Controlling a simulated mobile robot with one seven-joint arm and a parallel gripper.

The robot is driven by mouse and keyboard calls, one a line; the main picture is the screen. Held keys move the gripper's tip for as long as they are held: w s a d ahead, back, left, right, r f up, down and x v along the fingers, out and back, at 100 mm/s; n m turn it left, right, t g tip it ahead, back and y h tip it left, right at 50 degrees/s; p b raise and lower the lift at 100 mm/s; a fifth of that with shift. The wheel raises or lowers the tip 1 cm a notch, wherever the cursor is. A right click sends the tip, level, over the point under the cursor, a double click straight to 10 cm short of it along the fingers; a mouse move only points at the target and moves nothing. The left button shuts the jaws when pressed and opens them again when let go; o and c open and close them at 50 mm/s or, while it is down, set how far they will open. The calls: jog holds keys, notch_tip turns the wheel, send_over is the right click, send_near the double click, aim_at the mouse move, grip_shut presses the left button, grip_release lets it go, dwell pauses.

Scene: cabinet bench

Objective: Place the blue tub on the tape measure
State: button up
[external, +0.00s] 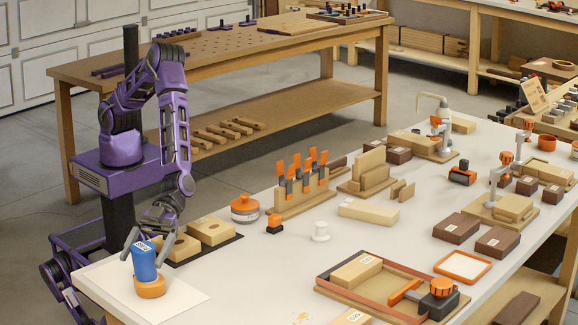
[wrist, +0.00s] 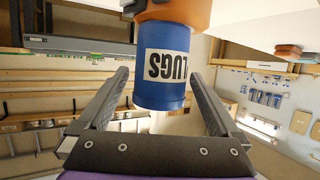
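The blue tub (external: 145,264) stands upright on a rounded orange thing (external: 150,289) at the near left of the white bench. My gripper (external: 144,246) is at the tub. In the wrist view its fingers (wrist: 160,78) are apart, one on each side of the tub, with gaps visible on both sides.
A pale sheet (external: 190,292) lies under the orange thing. Wooden blocks with holes (external: 211,229) stand just behind, with an orange-lidded jar (external: 245,208) to their right. A small orange-and-black thing (external: 462,172) lies farther right. The bench's front middle (external: 260,270) is clear.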

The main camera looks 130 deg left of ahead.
jog(key=shift+a+r, duration=0.25)
jog(key=shift+r, duration=0.05)
jog(key=p+v, duration=0.2)
jog(key=v, duration=0.9)
jog(key=shift+s+a, duration=0.2)
jog(key=shift+r, duration=0.1)
